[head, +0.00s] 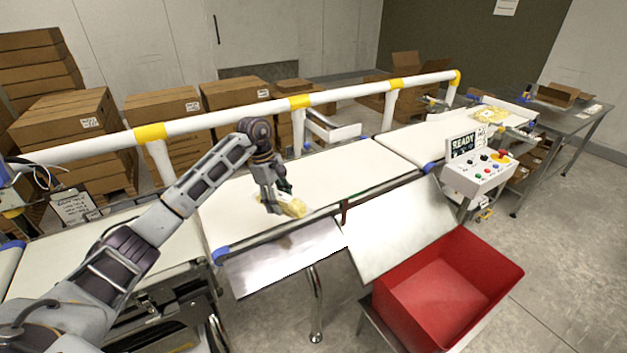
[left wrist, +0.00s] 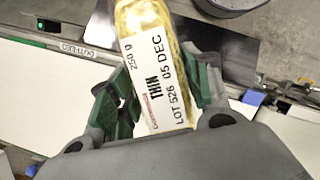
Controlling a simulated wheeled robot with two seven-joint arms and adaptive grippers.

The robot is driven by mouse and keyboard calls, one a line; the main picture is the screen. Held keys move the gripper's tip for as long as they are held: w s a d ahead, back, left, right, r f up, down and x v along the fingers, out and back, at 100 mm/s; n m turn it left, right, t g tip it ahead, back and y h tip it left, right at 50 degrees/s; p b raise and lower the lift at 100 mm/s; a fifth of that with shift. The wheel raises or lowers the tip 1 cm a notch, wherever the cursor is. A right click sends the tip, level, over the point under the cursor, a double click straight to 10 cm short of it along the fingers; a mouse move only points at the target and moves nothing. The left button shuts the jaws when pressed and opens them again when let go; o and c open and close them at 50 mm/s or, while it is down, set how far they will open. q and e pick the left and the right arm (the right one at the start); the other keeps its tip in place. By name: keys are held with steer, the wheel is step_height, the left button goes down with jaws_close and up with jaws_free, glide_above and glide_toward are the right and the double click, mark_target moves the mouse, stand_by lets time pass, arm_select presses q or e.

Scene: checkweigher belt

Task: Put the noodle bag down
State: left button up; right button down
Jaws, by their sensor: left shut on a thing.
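The noodle bag (head: 294,207) is a small yellow bag at the front edge of the middle white belt in the head view. In the left wrist view the noodle bag (left wrist: 153,65) shows a white label reading "THIN", "250 g" and "LOT 526 05 DEC". My left gripper (head: 277,202) reaches down over the belt and is shut on the bag. Its green-padded fingers (left wrist: 160,98) lie on both sides of the bag. I cannot tell whether the bag touches the belt (head: 340,172). My right gripper is not in view.
A sloping metal chute (head: 400,225) leads from the belt's front to a red bin (head: 480,262). A control box (head: 478,176) with a "READY" display stands at right. Another yellow bag (head: 490,115) lies on the far belt. A white guard rail (head: 225,117) runs behind the belts.

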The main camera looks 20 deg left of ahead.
arm_select(q)
steer(key=shift+n, duration=0.8)
steer(key=shift+w+r+n+t, duration=0.15)
steer(key=shift+n+t, duration=0.35)
steer(key=shift+n, duration=0.3)
steer(key=shift+w+a+n+t, duration=0.1)
steer(key=shift+n+t, duration=0.2)
steer(key=shift+n, duration=0.8)
steer(key=shift+w+n+y, duration=0.1)
steer(key=shift+n+y, duration=0.2)
steer(key=shift+n, duration=0.9)
steer(key=shift+n+t, duration=0.4)
steer(key=shift+n, duration=0.3)
steer(key=shift+w+n, duration=0.1)
steer(key=shift+n, duration=0.4)
steer(key=shift+n+t, duration=0.3)
steer(key=shift+n, duration=0.3)
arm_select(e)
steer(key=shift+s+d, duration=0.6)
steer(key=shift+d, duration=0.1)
